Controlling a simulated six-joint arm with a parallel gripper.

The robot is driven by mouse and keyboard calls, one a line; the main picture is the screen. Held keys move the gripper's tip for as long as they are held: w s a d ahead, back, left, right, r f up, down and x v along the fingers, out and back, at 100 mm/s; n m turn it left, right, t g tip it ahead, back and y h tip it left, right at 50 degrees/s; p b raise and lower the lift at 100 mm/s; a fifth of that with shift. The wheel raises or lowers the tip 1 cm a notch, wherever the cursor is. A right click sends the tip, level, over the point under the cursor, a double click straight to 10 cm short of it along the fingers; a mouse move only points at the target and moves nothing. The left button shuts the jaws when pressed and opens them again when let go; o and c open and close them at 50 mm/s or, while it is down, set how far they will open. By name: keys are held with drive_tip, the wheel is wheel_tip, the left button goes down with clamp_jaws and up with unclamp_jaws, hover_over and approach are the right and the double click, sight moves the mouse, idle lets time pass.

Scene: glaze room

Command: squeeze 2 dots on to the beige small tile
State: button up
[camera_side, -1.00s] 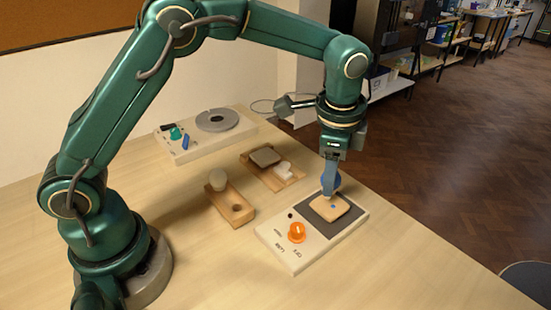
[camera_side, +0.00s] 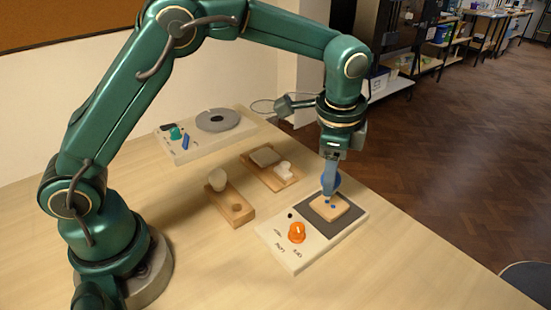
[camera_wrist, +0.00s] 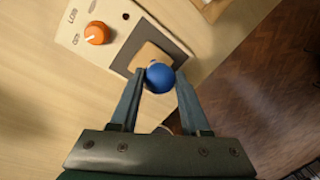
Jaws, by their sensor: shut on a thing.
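The beige small tile (camera_side: 342,210) lies on the dark pad (camera_side: 350,227) of a white unit with an orange knob (camera_side: 297,232). My gripper (camera_side: 331,172) is shut on a blue squeeze bulb (camera_side: 330,183), held tip down over the tile. A blue dot (camera_side: 333,206) shows on the tile, and a second blue mark (camera_side: 327,204) shows close by, under the tip. In the wrist view the blue bulb (camera_wrist: 160,77) sits between my fingertips and covers part of the tile (camera_wrist: 146,56); no dots can be made out there.
A wooden holder (camera_side: 240,216) with an open hole and a pale bulb (camera_side: 217,180) stands left of the unit. Behind it, a wooden tray (camera_side: 285,184) holds a grey-beige tile and a white piece. A unit with a grey wheel (camera_side: 217,120) is at the back. The front table is clear.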

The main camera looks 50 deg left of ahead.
drive_tip(key=shift+r, duration=3.05)
